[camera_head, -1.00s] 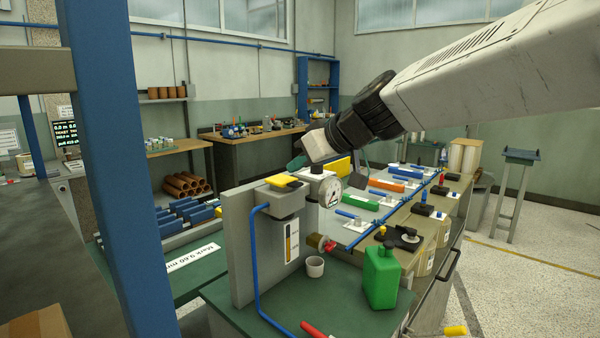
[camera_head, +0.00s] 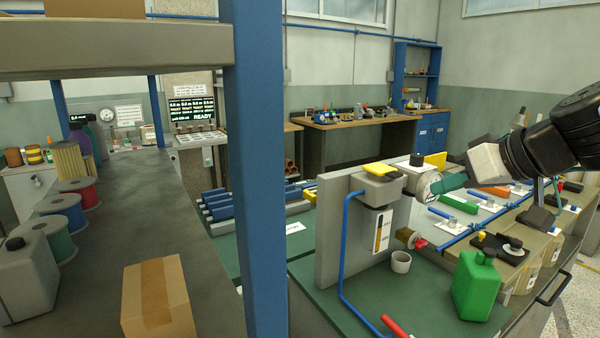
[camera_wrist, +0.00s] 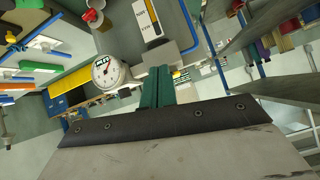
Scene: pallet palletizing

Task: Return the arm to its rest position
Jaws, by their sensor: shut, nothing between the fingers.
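My arm comes in from the right edge of the head view. It ends in my gripper (camera_head: 450,184), whose green fingers point left beside the round gauge (camera_head: 428,187) on the grey bench fixture. In the wrist view my gripper (camera_wrist: 157,88) shows its green fingers together with nothing between them. The gauge (camera_wrist: 108,71) appears just left of the fingers there. I cannot tell from these views whether the fingers touch the fixture.
A grey upright panel (camera_head: 335,235) with a blue pipe stands on the green bench. A green jug (camera_head: 476,285) and a small cup (camera_head: 401,262) are near it. A blue post (camera_head: 258,170) rises at centre left. A cardboard box (camera_head: 157,298) and several spools lie on the left shelf.

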